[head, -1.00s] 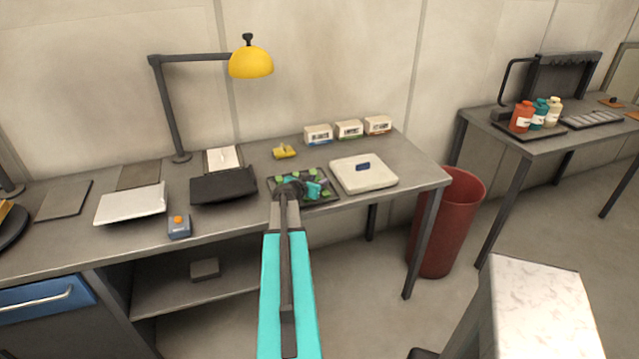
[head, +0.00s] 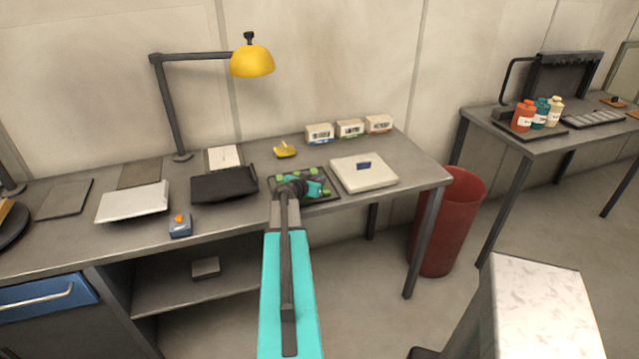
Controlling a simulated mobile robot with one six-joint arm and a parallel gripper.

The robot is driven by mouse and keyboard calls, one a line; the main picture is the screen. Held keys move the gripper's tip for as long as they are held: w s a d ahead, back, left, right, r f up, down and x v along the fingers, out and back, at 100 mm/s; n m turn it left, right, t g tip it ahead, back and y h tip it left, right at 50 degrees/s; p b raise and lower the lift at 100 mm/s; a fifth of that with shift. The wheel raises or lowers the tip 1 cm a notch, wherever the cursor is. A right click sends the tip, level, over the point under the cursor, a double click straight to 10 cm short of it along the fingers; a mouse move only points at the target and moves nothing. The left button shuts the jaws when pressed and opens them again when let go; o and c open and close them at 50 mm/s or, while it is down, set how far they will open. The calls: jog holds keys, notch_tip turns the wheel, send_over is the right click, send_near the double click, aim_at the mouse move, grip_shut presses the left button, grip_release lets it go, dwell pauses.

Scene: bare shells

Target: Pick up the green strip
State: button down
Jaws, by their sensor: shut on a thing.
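A dark tray (head: 333,200) lies on the desk in the head view and bears several small green pieces (head: 310,169). My gripper (head: 316,188) is over the tray, pointing down at it, with its teal end low among the green pieces. It is shut on a green strip, which is mostly hidden behind the jaws and wrist. I cannot tell whether the strip is clear of the tray.
A white scale (head: 365,176) stands right of the tray and a black pouch (head: 224,186) left of it. A yellow item (head: 285,151) and several small boxes (head: 349,128) are behind. A yellow lamp (head: 252,61) stands at the back. A red bin (head: 447,225) stands beside the desk.

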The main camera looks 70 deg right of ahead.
jog(key=shift+r, duration=0.15)
jog(key=shift+r+b, duration=0.9)
jog(key=shift+r, duration=0.45)
jog(key=w+a+b, duration=0.1)
jog(key=a+b, duration=0.1)
jog(key=a, duration=0.2)
jog(key=w+a+r+b, duration=0.1)
jog(key=w+a, duration=0.1)
jog(key=a, duration=0.3)
jog(key=w+a+b, duration=0.2)
jog(key=a, duration=0.2)
jog(key=shift+a+r+b, duration=0.2)
jog(key=shift+r+b, duration=0.1)
jog(key=shift+b, duration=0.05)
jog(key=shift+w+a+r, duration=0.2)
jog(key=shift+w+a, duration=0.2)
jog(key=shift+a, duration=0.4)
